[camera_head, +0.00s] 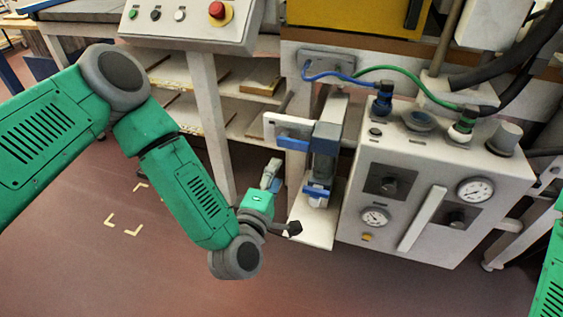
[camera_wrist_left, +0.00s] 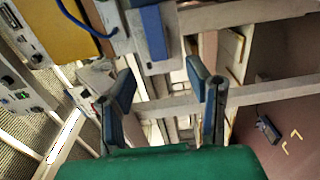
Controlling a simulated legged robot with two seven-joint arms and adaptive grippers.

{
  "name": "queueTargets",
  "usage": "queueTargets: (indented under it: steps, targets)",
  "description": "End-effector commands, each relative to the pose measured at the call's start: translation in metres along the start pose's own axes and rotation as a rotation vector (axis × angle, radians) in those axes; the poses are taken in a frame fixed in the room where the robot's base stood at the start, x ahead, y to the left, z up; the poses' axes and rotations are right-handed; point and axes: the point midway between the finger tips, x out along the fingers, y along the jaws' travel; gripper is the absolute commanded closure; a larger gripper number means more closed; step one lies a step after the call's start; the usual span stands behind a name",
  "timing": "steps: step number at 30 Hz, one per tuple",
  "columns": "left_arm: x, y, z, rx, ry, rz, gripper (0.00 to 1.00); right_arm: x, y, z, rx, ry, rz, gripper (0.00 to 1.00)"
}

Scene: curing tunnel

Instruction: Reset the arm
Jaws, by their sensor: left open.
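My green left arm comes in from the left and bends down in the head view. Its gripper (camera_head: 271,172) points up and away, small in that view, just left of a fixture with blue parts (camera_head: 325,140). In the left wrist view the two dark blue fingers of the gripper (camera_wrist_left: 161,70) stand wide apart with nothing between them. The fixture's blue block (camera_wrist_left: 153,33) shows beyond the fingers there. I cannot tell whether the gripper touches anything, but it looks apart from the fixture. Only a green piece of my right arm shows at the right edge; its gripper is out of view.
A white gauge box (camera_head: 405,228) with hoses stands right of the fixture. A control panel (camera_head: 190,20) with a red button is at the top. A white post (camera_head: 212,125) and shelves (camera_head: 255,120) stand behind my gripper.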

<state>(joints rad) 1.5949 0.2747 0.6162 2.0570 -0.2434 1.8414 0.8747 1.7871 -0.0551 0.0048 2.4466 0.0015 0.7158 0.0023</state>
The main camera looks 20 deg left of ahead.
Motion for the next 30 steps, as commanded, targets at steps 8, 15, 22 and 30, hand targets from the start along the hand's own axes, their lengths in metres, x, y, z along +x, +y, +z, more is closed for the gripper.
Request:
queueTargets:
  steps: [8,15,22,30]
  targets:
    - [-0.008,0.000,0.000,0.000,0.000,0.000,0.55,0.000,0.000,0.000,0.000,0.000,0.000,0.60]
    - [-0.008,0.000,0.000,0.000,0.000,0.000,0.55,0.001,0.000,-0.002,0.000,-0.002,0.000,0.60]
    - [-0.021,-0.019,0.011,0.109,-0.086,-0.099,0.55,-0.003,0.000,-0.002,0.000,-0.002,0.000,0.60]
    - [-0.153,-0.125,-0.003,0.799,-0.630,-0.655,0.55,-0.021,0.000,-0.003,0.000,-0.003,0.000,0.60]
